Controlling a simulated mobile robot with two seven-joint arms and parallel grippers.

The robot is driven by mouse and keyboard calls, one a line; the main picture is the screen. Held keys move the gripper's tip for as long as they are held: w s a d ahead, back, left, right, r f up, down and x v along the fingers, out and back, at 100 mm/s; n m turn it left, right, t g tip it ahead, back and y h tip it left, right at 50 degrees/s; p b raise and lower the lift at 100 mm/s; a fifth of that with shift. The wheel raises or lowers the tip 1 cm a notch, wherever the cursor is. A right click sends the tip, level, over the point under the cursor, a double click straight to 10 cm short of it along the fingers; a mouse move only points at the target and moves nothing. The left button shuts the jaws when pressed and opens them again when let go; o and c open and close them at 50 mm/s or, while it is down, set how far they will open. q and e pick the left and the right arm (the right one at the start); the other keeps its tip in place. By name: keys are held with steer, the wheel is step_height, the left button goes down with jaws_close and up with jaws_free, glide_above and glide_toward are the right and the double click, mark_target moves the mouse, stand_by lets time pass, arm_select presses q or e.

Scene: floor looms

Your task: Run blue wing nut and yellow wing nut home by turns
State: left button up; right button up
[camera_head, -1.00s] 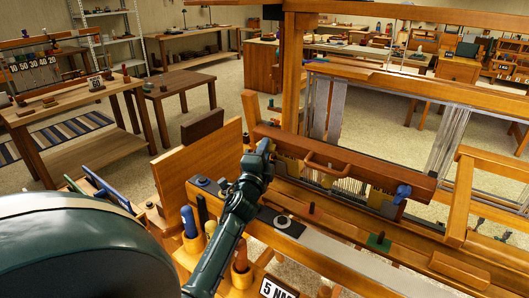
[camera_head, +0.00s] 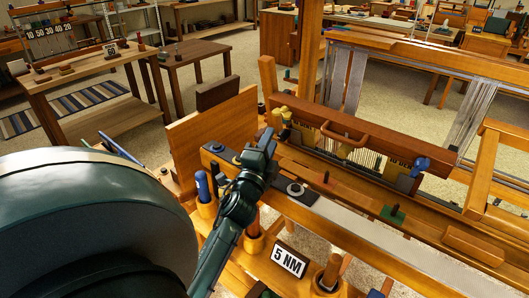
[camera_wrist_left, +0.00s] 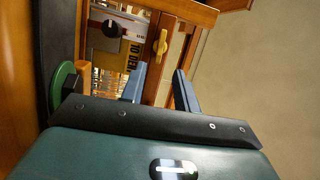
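The yellow wing nut (camera_head: 279,114) sits at the left end of the loom's wooden beam (camera_head: 345,136). It also shows in the left wrist view (camera_wrist_left: 161,44), a little beyond the fingertips. The blue wing nut (camera_head: 421,166) sits at the beam's right end, above a grey-and-yellow plate. My left gripper (camera_head: 268,136) is in front of the beam's left end, nearer to me than the yellow wing nut. In the left wrist view its two fingers (camera_wrist_left: 158,84) stand apart with nothing between them. My right gripper is not in view.
A "5 NM" sign (camera_head: 289,261) stands below the arm, near tool cups (camera_head: 254,240). A green block (camera_head: 393,214) and a dark plate with a ring (camera_head: 296,190) lie on the front rail. An upright wooden panel (camera_head: 217,130) stands left of the gripper.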

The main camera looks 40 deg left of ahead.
arm_select(q)
steer(key=shift+v, duration=1.85)
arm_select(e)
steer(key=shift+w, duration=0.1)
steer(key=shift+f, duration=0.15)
